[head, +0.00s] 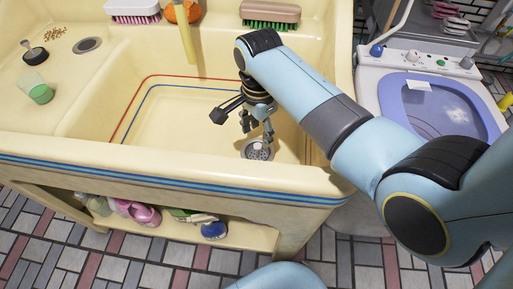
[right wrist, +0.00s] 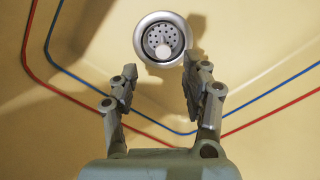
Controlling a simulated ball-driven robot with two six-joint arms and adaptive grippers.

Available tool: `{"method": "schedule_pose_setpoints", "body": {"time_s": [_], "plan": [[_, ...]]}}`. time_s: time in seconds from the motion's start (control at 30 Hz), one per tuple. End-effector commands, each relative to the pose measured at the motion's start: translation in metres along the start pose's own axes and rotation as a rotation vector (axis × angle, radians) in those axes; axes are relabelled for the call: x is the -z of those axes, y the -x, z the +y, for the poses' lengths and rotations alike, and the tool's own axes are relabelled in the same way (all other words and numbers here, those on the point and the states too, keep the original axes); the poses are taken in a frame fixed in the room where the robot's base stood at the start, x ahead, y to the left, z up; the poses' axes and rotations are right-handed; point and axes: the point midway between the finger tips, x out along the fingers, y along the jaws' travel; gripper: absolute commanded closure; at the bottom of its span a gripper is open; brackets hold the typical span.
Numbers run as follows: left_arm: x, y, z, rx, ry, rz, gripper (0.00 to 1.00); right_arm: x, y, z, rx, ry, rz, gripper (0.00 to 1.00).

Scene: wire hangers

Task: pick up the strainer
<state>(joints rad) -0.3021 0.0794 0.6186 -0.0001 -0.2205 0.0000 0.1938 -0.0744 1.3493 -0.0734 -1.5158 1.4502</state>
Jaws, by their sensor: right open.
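The strainer (head: 257,149) is a round metal disc with small holes, seated in the drain at the bottom of the yellow sink. In the right wrist view the strainer (right wrist: 162,42) shows its holes and a pale round knob at its middle. My right gripper (head: 257,128) is open and empty above the sink floor, close to the strainer. In the right wrist view the right gripper (right wrist: 156,78) has its two fingers apart, with the strainer showing beyond the fingertips. My left gripper is not in view.
The sink's front rim (head: 170,174) and side walls surround the basin. Two brushes (head: 270,12) (head: 132,8) lie on the back ledge near the tap (head: 186,40). A green cup (head: 41,94) lies on the left side. A washing machine (head: 440,105) stands at the right.

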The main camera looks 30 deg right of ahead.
Motion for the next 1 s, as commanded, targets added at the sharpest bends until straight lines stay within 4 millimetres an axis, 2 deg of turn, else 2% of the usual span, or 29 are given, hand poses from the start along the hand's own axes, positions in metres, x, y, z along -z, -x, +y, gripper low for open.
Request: {"method": "schedule_pose_setpoints", "body": {"time_s": [0.03,0.1,0.27,0.5,0.6,0.83,1.0], "plan": [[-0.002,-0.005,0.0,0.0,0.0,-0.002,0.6,0.0,-0.011,0.0,-0.002,0.0,0.0,0.53],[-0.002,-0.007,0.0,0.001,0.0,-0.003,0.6,0.0,-0.018,0.0,-0.002,0.001,0.0,0.53],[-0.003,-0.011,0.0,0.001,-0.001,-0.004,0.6,0.001,-0.03,-0.001,-0.001,0.001,0.001,0.53],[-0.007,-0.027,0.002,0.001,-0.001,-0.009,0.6,0.002,-0.069,-0.004,-0.002,0.002,0.001,0.53],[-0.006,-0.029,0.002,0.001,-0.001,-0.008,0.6,0.002,-0.075,-0.004,-0.001,0.002,0.001,0.53],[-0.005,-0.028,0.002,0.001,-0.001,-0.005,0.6,0.002,-0.075,-0.004,0.001,0.002,0.0,0.53],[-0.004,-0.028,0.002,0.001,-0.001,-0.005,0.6,0.001,-0.075,-0.004,0.001,0.002,0.0,0.74]]}}
